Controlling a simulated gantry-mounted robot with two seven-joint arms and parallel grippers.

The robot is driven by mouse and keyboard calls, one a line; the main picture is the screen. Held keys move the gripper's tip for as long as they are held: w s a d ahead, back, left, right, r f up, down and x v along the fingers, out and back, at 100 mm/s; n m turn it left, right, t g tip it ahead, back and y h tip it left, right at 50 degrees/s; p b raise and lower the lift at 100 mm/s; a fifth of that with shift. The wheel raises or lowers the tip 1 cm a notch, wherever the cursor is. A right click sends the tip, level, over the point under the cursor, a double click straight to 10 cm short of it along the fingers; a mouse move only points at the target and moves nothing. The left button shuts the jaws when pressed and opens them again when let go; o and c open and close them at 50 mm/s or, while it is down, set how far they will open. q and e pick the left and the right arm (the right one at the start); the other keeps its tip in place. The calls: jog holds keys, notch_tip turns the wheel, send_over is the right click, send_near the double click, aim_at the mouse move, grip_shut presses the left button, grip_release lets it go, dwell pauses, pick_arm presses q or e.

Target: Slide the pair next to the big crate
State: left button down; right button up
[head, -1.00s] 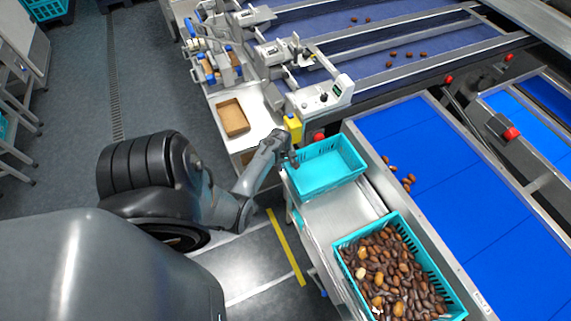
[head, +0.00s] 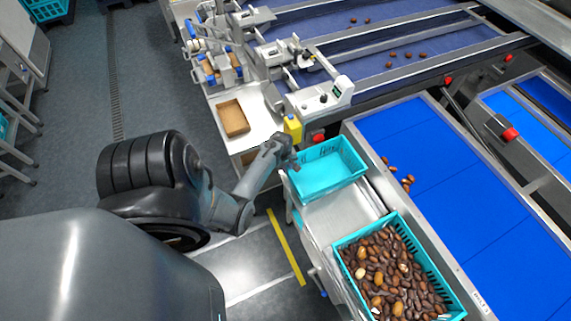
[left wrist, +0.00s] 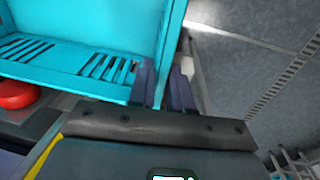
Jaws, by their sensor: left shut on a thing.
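An empty teal crate (head: 327,178) stands on the upper end of a metal shelf beside the blue belt. A teal crate full of brown dates (head: 343,262) stands at the lower end of the same shelf. Bare metal shows between the two crates. My left gripper (head: 294,164) is at the left wall of the empty crate. In the left wrist view, the fingers (left wrist: 166,85) are shut on the wall of the empty crate (left wrist: 105,22). My right gripper is not in view. Which things are the pair is not clear from the views.
A yellow block (head: 293,128) and a red button (head: 318,138) are close behind the empty crate. A brown tray (head: 232,118) lies on the white bench. Several loose dates (head: 407,184) lie on the blue belt (head: 440,170) at the right.

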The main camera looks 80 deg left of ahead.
aim_at(303, 196)
pick_arm(q)
jog(key=shift+w+d+p, duration=0.25)
jog(key=shift+d+p, duration=0.4)
jog(key=shift+d, duration=0.5)
jog(key=shift+w+d+p, duration=0.25)
jog(key=shift+d+p, duration=0.4)
jog(key=shift+d, duration=0.5)
jog(key=shift+w+d+p, duration=0.25)
jog(key=shift+d+p, duration=0.35)
jog(key=shift+d, duration=0.5)
jog(key=shift+w+d+p, duration=0.15)
jog(key=shift+d+p, duration=0.15)
jog(key=shift+d, duration=0.3)
jog(key=shift+w+d+p, duration=0.15)
jog(key=shift+d+p, duration=0.15)
jog(key=shift+d, duration=0.3)
jog(key=shift+w+d+p, duration=0.2)
jog(key=shift+d+p, duration=0.2)
jog(key=shift+d, duration=0.5)
jog(key=shift+w+d+p, duration=0.2)
jog(key=shift+d+p, duration=0.15)
jog(key=shift+d, duration=0.55)
jog(key=shift+w+d, duration=0.2)
jog(key=shift+d, duration=0.55)
jog(key=shift+w+d+p, duration=0.1)
jog(key=shift+d+p, duration=0.15)
jog(key=shift+p, duration=0.1)
